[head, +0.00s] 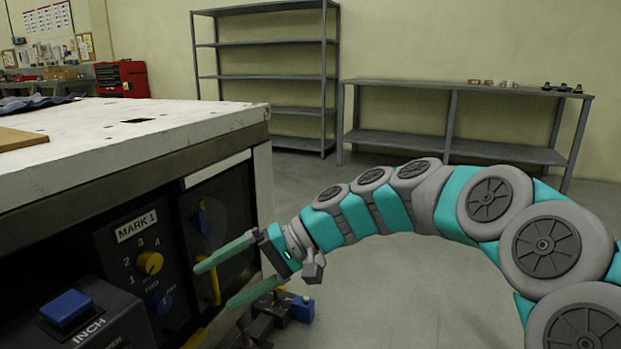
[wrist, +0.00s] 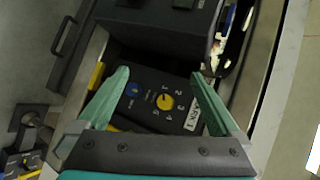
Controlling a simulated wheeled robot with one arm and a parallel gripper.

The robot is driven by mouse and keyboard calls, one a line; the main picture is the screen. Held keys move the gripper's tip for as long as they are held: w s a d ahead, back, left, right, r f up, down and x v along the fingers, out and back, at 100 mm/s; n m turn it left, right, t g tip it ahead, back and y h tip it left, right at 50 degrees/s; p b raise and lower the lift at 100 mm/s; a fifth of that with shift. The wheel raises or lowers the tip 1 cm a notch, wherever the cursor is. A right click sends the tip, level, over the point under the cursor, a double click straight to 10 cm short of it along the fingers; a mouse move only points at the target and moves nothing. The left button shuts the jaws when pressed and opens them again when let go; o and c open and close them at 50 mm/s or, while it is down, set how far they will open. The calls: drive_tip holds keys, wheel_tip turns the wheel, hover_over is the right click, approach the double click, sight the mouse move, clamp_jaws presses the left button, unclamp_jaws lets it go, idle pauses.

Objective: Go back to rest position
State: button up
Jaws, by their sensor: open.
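My gripper (head: 212,287) is open and empty, with its two green fingers spread toward the front of the machine cabinet at left. In the wrist view my gripper (wrist: 160,74) shows both fingers apart, with the dark MARK 1 panel (wrist: 150,85) between and beyond them. The panel (head: 128,245) carries a yellow selector knob (head: 149,262) and a blue key knob (head: 160,302). The fingers look apart from the knobs; the exact gap is hard to tell. My arm arches in from the right.
The cabinet's white worktop (head: 120,140) ends above the panel. A blue INCH button box (head: 75,318) juts out at lower left. A yellow handle (head: 214,280) lies behind the fingertips. A blue-and-grey device (head: 285,305) sits below my gripper. Shelves (head: 265,75) and a bench (head: 460,92) stand behind open floor.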

drive_tip(key=s+d+f+m+h, duration=0.1)
drive_tip(key=s+d+f+h, duration=0.3)
drive_tip(key=s+d, duration=0.4)
drive_tip(key=s+d+f+m+t+h+p, duration=0.1)
drive_tip(key=s+d+f+h, duration=0.3)
drive_tip(key=s+d, duration=0.4)
drive_tip(key=s+d+f+m+h, duration=0.1)
drive_tip(key=s+d+f+h, duration=0.3)
drive_tip(key=d, duration=0.9)
drive_tip(key=s+f, duration=0.2)
drive_tip(key=s, duration=0.2)
drive_tip(key=shift+s+f+p, duration=0.15)
drive_tip(key=shift+f+p, duration=0.1)
drive_tip(key=shift+p, duration=0.15)
drive_tip(key=shift+c, duration=0.4)
